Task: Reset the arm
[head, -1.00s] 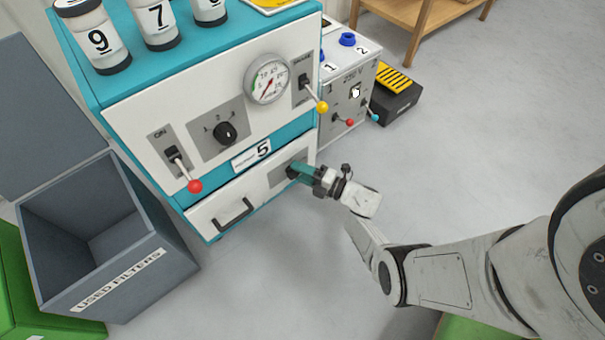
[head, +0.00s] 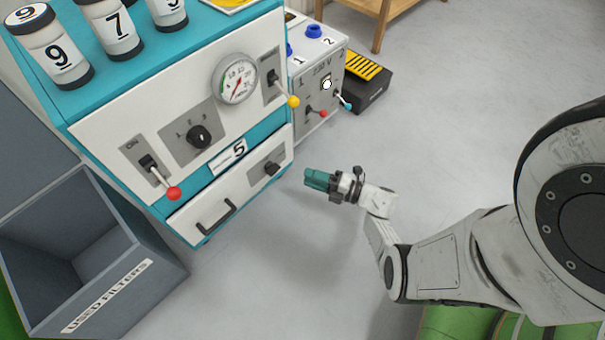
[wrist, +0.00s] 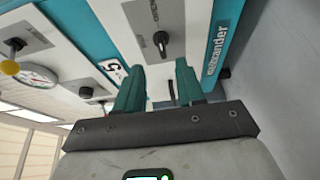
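My gripper (head: 318,180) is in the air in front of the lower right of the teal and white machine (head: 130,110), apart from it. In the wrist view, the two teal fingers (wrist: 160,88) stand apart with a gap between them and nothing held. The black knob (head: 272,168) on the machine's lower panel is clear of the fingers; it also shows in the wrist view (wrist: 161,40). My arm is bent and reaches in from the right in the head view.
A grey "USED FILTERS" bin (head: 110,295) stands at the left. A 230 V box (head: 318,90) with small levers and a black and yellow block (head: 365,80) stand behind. The red-tipped lever (head: 173,193) and yellow-tipped lever (head: 293,101) jut from the machine.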

